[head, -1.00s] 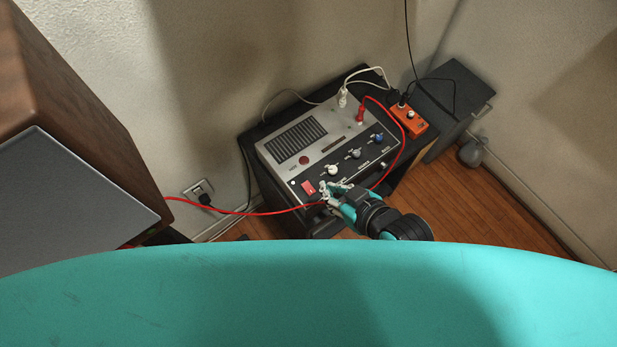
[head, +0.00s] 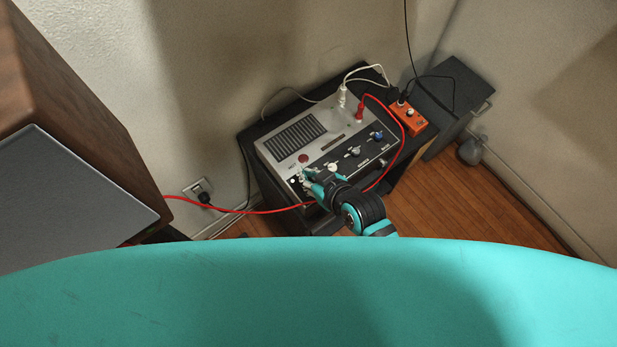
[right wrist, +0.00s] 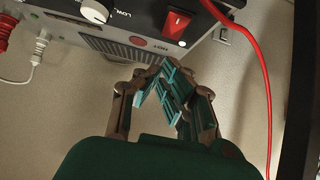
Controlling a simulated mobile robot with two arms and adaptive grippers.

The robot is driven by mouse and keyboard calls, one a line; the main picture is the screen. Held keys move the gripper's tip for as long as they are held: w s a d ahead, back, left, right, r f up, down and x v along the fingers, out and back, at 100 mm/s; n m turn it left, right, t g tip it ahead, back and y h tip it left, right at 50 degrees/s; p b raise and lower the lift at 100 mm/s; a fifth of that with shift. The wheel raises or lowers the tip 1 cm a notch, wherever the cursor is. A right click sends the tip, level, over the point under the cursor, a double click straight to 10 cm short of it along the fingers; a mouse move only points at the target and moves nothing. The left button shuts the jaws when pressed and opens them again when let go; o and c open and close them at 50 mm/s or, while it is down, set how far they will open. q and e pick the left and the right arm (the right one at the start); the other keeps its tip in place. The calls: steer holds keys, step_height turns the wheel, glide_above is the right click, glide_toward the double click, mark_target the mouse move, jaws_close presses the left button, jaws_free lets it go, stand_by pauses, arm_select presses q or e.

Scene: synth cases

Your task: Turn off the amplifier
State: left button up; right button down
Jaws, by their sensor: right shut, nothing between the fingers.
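The amplifier (head: 292,160) is a grey box with a black control strip, sitting on a dark stand. Its red rocker switch (right wrist: 177,23) shows at the top of the right wrist view; which way it is tipped I cannot tell. In the head view my right gripper (head: 307,178) covers the switch at the front left of the panel. In the right wrist view the gripper (right wrist: 168,72) is shut and empty, its fingertips just below the switch in the picture, with a gap between them. A round dark-red lamp (right wrist: 138,41) sits beside the switch. My left gripper is not in view.
A white knob (head: 333,167) and others line the panel. A large wooden speaker cabinet (head: 90,130) fills the left.

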steer(key=shift+f, duration=1.25)
steer(key=shift+w, duration=0.1)
steer(key=shift+a+f, duration=0.1)
steer(key=shift+f, duration=0.15)
steer(key=shift+s+d+p, duration=0.5)
steer(key=shift+s+p, duration=0.1)
steer(key=shift+s, duration=0.05)
